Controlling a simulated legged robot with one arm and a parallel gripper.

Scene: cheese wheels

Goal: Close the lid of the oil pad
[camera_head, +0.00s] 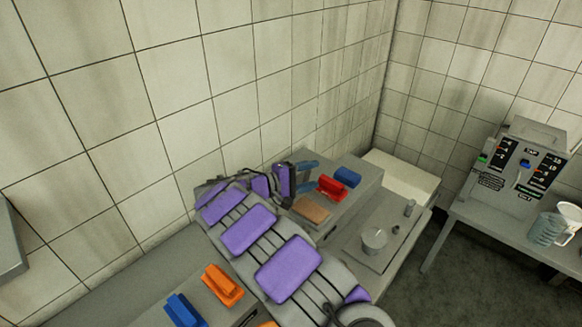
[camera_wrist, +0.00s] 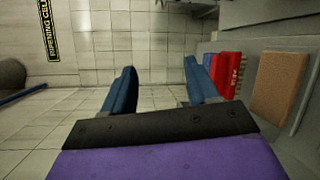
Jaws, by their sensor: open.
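A tan rectangular pad (camera_head: 311,209) lies on a grey block (camera_head: 349,209) beyond my arm; it also shows at the right of the wrist view (camera_wrist: 278,85). I cannot tell for sure that it is the oil pad, and I cannot make out a lid. My gripper (camera_head: 306,171) is at the left edge of that block, near the tiled wall. In the wrist view its two blue fingers (camera_wrist: 160,70) stand wide apart with nothing between them. The pad is to the right of the fingers, outside them.
A red brush (camera_head: 331,188) and a blue one (camera_head: 348,177) are on the block beside the pad. A metal cup (camera_head: 374,241) stands on a flat plate to the right. Orange (camera_head: 222,284) and blue (camera_head: 184,310) brushes are in front. A control machine (camera_head: 518,165) stands on the right table.

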